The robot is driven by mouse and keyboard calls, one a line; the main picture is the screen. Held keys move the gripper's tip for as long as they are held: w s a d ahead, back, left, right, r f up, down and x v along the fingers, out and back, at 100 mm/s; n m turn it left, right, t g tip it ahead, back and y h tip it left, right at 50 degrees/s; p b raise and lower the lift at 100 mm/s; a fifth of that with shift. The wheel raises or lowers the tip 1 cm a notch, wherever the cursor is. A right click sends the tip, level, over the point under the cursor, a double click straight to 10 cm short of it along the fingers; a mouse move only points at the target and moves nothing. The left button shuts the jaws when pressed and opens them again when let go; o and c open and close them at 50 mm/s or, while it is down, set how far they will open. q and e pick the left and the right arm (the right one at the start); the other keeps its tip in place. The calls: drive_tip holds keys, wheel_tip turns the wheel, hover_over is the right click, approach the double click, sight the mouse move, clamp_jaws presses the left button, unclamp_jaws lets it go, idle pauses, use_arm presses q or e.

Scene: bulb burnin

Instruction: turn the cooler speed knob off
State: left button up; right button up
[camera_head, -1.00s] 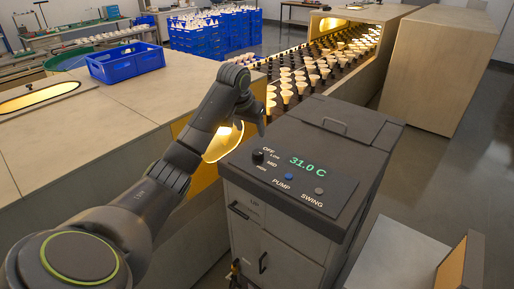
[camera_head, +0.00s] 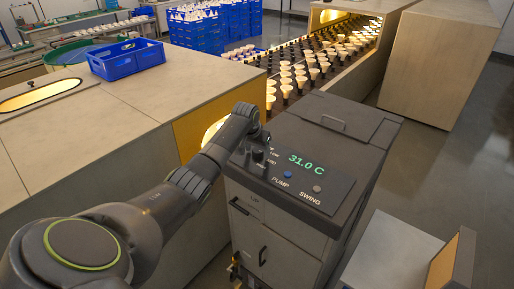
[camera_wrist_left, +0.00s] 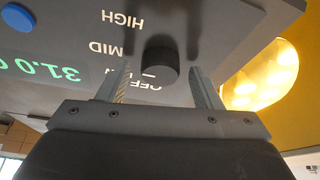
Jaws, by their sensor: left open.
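The cooler (camera_head: 330,118) is a dark grey box with a sloped control panel and a green 31.0 C display (camera_head: 307,165). Its black round speed knob (camera_wrist_left: 160,58) is at the panel's left, by the OFF, LOW, MID and HIGH labels, which read upside down in the left wrist view. My left gripper (camera_wrist_left: 161,75) is open, its two fingertips on either side of the knob's near end, with gaps visible. In the head view my left gripper (camera_head: 257,143) partly covers the labels. My right gripper is out of view.
A blue PUMP button (camera_head: 287,174) and a grey SWING button (camera_head: 317,189) sit beside the knob. A wooden counter with a blue crate (camera_head: 126,62) lies left, and rows of bulbs (camera_head: 300,72) behind.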

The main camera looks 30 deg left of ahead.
use_arm(q)
drive_tip(key=shift+c, duration=0.5)
drive_tip(key=c, duration=0.9)
